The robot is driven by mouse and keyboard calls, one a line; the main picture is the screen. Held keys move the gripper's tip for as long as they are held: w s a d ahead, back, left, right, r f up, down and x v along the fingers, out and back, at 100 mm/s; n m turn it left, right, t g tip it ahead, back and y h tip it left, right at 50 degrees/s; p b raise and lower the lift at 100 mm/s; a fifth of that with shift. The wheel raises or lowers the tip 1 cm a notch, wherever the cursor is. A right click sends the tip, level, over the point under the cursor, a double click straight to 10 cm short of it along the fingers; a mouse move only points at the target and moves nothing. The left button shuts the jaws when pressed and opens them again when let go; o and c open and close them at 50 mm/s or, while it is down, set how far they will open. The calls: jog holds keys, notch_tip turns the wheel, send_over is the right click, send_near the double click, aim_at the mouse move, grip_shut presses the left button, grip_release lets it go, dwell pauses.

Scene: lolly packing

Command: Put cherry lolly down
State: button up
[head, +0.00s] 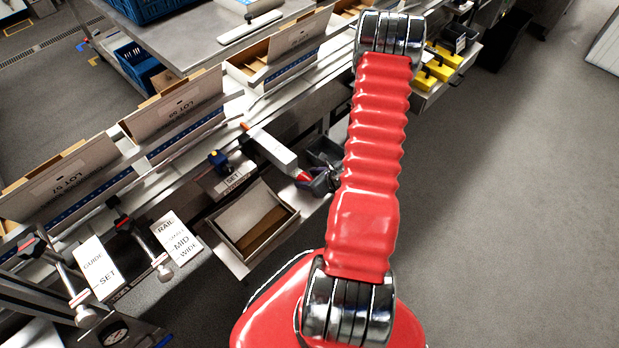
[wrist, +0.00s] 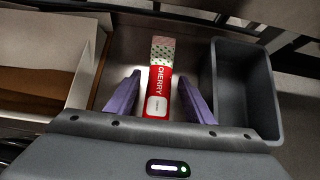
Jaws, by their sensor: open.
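The cherry lolly (wrist: 160,90), with a red wrapper marked CHERRY and a green-dotted pale end, lies on a grey metal surface in the wrist view. My gripper (wrist: 160,77) is open, with one purple finger on each side of the lolly and a visible gap to both. The lolly's near end is close to the gripper body. I cannot tell the height of the fingers above the surface. In the head view the gripper area by the dark bin is small and partly hidden, so the lolly is not clear there.
A grey bin (wrist: 217,95) stands just right of the fingers. An open cardboard carton (wrist: 75,95) is on the left; an open carton also shows in the head view (head: 222,228). Lot-marked cartons (head: 180,112) line the conveyor. Grey floor (head: 500,200) is clear on the right.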

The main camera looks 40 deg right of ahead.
jog(key=v, duration=1.2)
jog(key=shift+c, duration=0.5)
